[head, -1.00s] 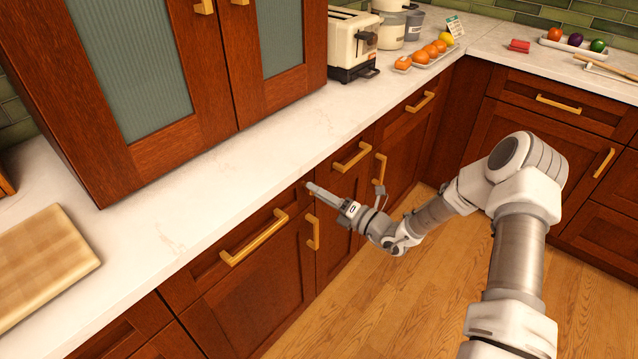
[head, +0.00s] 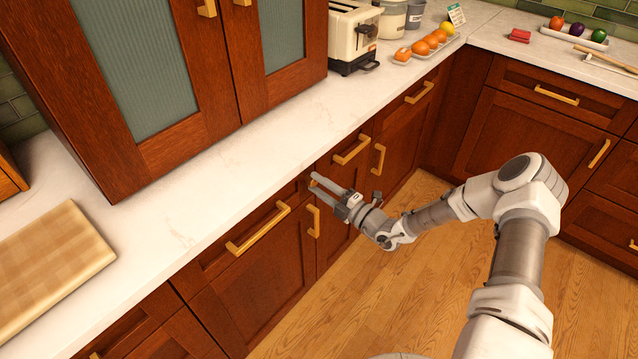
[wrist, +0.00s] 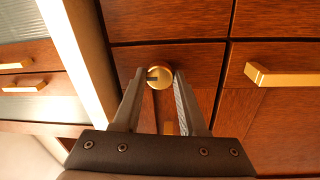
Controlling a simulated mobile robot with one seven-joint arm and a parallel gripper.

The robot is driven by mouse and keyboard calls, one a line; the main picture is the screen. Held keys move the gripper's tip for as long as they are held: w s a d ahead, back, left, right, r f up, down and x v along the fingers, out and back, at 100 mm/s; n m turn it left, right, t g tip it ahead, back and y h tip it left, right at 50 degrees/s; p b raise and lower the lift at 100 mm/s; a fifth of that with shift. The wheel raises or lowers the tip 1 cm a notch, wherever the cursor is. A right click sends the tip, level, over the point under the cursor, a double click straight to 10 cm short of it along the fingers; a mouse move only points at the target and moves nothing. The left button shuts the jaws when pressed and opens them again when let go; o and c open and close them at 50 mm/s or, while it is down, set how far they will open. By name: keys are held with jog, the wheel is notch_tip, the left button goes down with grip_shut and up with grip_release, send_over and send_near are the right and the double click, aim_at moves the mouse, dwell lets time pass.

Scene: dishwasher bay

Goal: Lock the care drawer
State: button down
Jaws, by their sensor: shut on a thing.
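The care drawer appears to be the drawer (head: 215,256) under the counter with a long brass handle (head: 260,228); its front is closed. A round brass lock knob (wrist: 160,77) sits on its front near the right end. A dark mark on the knob points left in the wrist view, toward the counter edge. My gripper (head: 315,183) reaches the knob from the front; in the wrist view my gripper (wrist: 160,75) has one fingertip on each side of the knob, shut on it. The fingers partly hide the knob in the head view.
The white countertop (head: 235,170) overhangs just above the drawer. A door handle (head: 313,221) is just below my gripper, and another drawer handle (head: 352,150) is to its right. A toaster (head: 352,40) and a cutting board (head: 50,265) stand on the counter. The wooden floor (head: 400,280) is clear.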

dwell(0.4)
jog(key=shift+c, duration=2.3)
grip_release()
jog(key=v, duration=1.7)
jog(key=shift+s+p, duration=0.15)
jog(key=shift+p, duration=0.25)
jog(key=shift+d, duration=0.1)
